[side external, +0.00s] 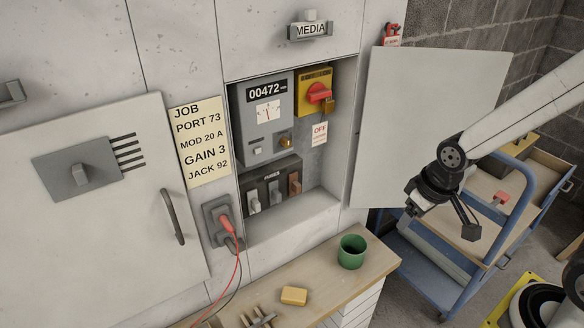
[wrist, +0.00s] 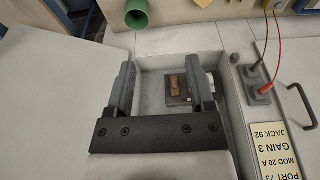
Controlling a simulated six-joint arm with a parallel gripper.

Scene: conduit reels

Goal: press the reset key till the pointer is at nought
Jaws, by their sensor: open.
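A grey meter unit (side external: 245,142) is inside the open wall cabinet in the side view. It has a counter reading 00472 and a white dial (side external: 267,111) with a thin pointer near mid-scale; its exact reading is too small to tell. Below the dial are a small pale key (side external: 257,153) and a brass knob (side external: 285,140); which one is the reset key, I cannot tell. My gripper (side external: 441,220) is open and empty, in front of the open cabinet door, right of the meter and apart from it. In the wrist view my gripper (wrist: 162,75) hides the meter.
A fuse box (side external: 270,186) sits below the meter, a yellow switch with red handle (side external: 318,92) to its right. The open door (side external: 425,110) stands right of the cabinet. A green mug (side external: 351,252) and yellow block (side external: 294,296) are on the bench. Leads hang from a socket (side external: 216,214).

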